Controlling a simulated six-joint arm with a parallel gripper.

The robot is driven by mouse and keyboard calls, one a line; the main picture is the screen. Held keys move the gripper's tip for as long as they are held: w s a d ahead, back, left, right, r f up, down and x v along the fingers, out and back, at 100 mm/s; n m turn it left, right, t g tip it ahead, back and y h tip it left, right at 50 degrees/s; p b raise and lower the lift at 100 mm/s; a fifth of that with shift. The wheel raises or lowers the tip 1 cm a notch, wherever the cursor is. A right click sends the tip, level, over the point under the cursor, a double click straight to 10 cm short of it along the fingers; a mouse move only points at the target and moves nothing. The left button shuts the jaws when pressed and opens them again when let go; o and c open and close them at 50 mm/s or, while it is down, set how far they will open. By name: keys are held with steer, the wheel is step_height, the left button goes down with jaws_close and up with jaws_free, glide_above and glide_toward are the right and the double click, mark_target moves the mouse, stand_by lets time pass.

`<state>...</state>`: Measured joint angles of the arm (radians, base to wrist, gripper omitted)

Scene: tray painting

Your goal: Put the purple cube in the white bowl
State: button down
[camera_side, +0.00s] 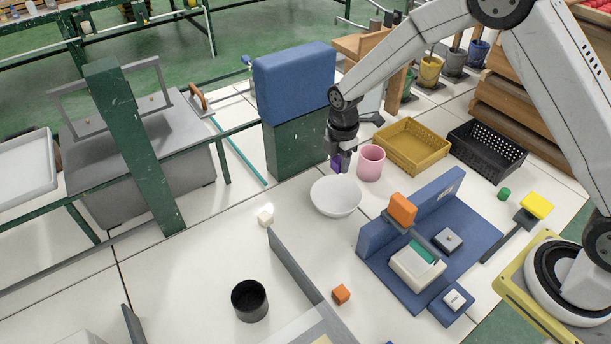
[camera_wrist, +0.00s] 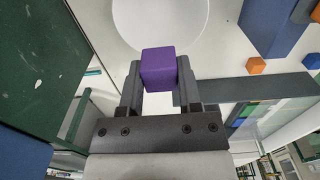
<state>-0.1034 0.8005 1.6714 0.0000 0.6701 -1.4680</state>
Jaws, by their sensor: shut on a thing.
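The purple cube (camera_wrist: 158,68) is between the two fingers of my gripper (camera_wrist: 158,85) in the wrist view, and the fingers are shut on it. In the side view a small part of the purple cube (camera_side: 336,162) shows at the tip of my gripper (camera_side: 341,160). The white bowl (camera_side: 335,197) stands on the pale floor just below and in front of the gripper, and its inside looks empty. In the wrist view the bowl (camera_wrist: 160,18) is at the top, beyond the cube. The cube is held above the floor, at the bowl's far side.
A pink cup (camera_side: 370,163) stands close to the right of the bowl. A yellow basket (camera_side: 411,146) and a black basket (camera_side: 486,151) are farther right. A green block with a blue top (camera_side: 294,85) stands behind left. A blue fixture (camera_side: 430,250) lies in front right.

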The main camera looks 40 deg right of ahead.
glide_above(335, 205)
steer(key=shift+f, duration=5.45)
steer(key=shift+c, duration=1)
jaws_free()
steer(key=shift+r, duration=0.1)
step_height(335, 205, up, 7)
